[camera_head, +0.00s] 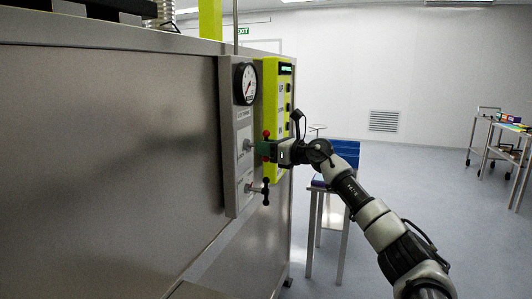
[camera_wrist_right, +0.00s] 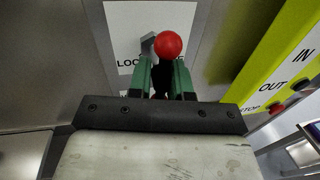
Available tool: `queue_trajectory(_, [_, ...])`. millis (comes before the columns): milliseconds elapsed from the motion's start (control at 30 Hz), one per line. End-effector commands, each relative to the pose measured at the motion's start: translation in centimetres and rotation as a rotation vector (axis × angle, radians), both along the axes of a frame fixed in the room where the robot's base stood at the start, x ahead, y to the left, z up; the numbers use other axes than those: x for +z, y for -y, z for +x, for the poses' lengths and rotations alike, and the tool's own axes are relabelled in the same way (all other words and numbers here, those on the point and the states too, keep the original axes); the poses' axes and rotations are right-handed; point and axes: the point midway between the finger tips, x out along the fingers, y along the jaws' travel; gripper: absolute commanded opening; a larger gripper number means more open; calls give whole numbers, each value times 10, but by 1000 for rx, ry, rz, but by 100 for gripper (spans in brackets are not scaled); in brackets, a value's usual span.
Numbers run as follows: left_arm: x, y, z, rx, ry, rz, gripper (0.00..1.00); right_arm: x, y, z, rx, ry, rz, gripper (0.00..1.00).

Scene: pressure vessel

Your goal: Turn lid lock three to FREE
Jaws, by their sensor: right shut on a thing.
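A lever with a red ball knob (camera_head: 266,134) stands out from a grey panel (camera_head: 232,150) on the vessel's side. My right gripper (camera_head: 264,149) is at this lever, its green fingers shut on it. In the right wrist view the red knob (camera_wrist_right: 168,45) shows just beyond the fingertips of my right gripper (camera_wrist_right: 163,78). A white label (camera_wrist_right: 125,45) behind it reads "LOC", with the rest hidden by the lever and fingers, so the lock's number and position cannot be read. My left gripper is not in view.
A black-handled valve (camera_head: 265,191) sits just below on the same panel, and a round gauge (camera_head: 245,84) above. A yellow-green control box (camera_head: 275,110) is close on the right; its buttons (camera_wrist_right: 299,84) show in the wrist view. A small table (camera_head: 330,190) stands behind my right arm.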

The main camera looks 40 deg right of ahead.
Motion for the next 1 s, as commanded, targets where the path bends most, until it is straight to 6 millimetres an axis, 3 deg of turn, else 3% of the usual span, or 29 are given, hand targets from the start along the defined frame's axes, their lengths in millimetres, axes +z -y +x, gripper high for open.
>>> queue_trajectory(633, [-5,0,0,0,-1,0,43,0,2,0,-6,25,-49,0])
queue_trajectory(667, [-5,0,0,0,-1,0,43,0,2,0,-6,25,-49,21])
queue_trajectory(767, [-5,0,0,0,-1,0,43,1,2,0,-5,26,-48,36])
queue_trajectory(1000, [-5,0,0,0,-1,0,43,1,1,0,-3,26,-47,39])
